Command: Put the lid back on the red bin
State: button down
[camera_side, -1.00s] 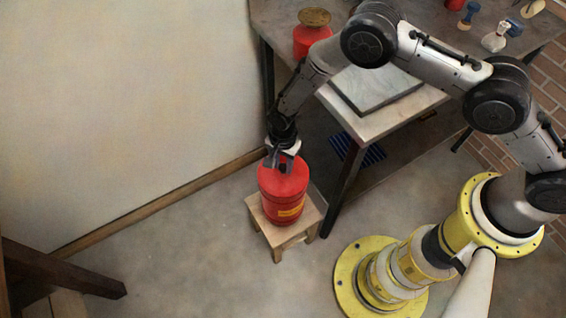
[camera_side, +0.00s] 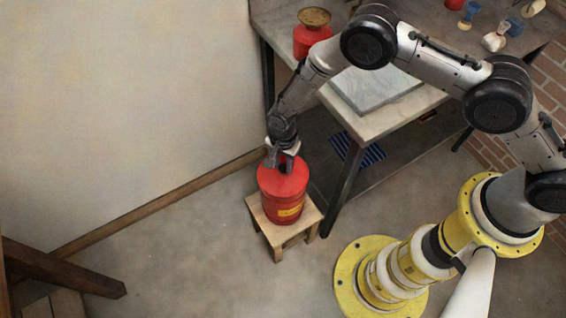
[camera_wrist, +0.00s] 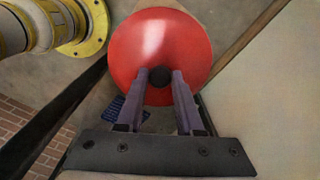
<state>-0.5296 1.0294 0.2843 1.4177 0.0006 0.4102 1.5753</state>
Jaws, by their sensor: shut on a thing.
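The red bin (camera_side: 285,208) with a yellow label stands upright on a small wooden stool. Its round red lid (camera_side: 290,178) is on top of it in the side view. The lid also fills the upper middle of the wrist view (camera_wrist: 160,42), and it hides the bin below. My gripper (camera_side: 282,166) points down at the top of the lid. In the wrist view its two fingers (camera_wrist: 160,82) are shut on the lid's dark round knob (camera_wrist: 160,77). Whether the lid is fully seated on the rim cannot be told.
The wooden stool (camera_side: 258,216) stands on open floor beside the wall. A workbench (camera_side: 378,122) is close on the right, with a grey slab (camera_side: 375,92) and another red container (camera_side: 309,38) on it. Clear floor lies left of the stool.

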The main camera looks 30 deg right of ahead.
dwell(0.4)
jog(key=shift+c, duration=2.4)
grip_release()
jog(key=shift+o, duration=0.2)
jog(key=o, duration=0.4)
jog(key=shift+o, duration=0.2)
jog(key=shift+r, duration=3.45)
